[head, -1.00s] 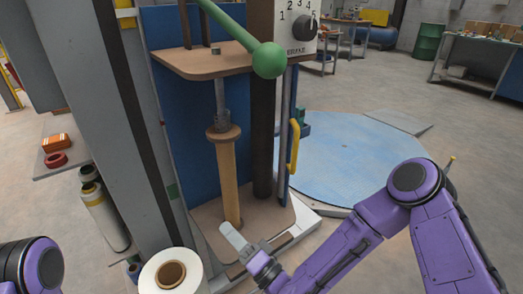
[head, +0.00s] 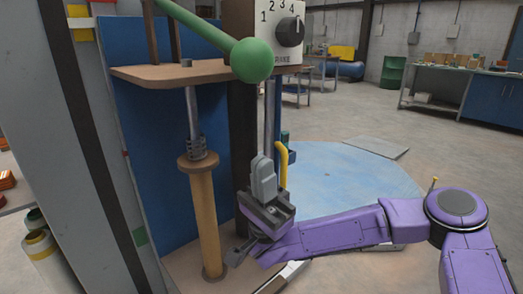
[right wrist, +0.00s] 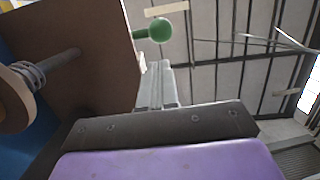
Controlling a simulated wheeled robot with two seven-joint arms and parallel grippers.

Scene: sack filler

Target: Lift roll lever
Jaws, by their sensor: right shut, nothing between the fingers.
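A green lever (head: 205,30) with a round green knob (head: 252,60) slants down to the right above a brown shelf (head: 150,75). The knob also shows in the right wrist view (right wrist: 160,30), above and beyond the fingers. My right gripper (head: 263,165) points upward below the knob, clear of it. Its fingers are together and empty; they also show in the right wrist view (right wrist: 157,85). A tan roll (head: 203,225) stands upright on a spring-topped spindle to the left of the gripper. My left gripper is out of view.
A yellow handle (head: 282,165) is just right of my right gripper. A dial box (head: 282,32) marked with numbers is right of the lever. The brown shelf overhangs the roll. A blue round platform (head: 350,175) lies on the floor behind.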

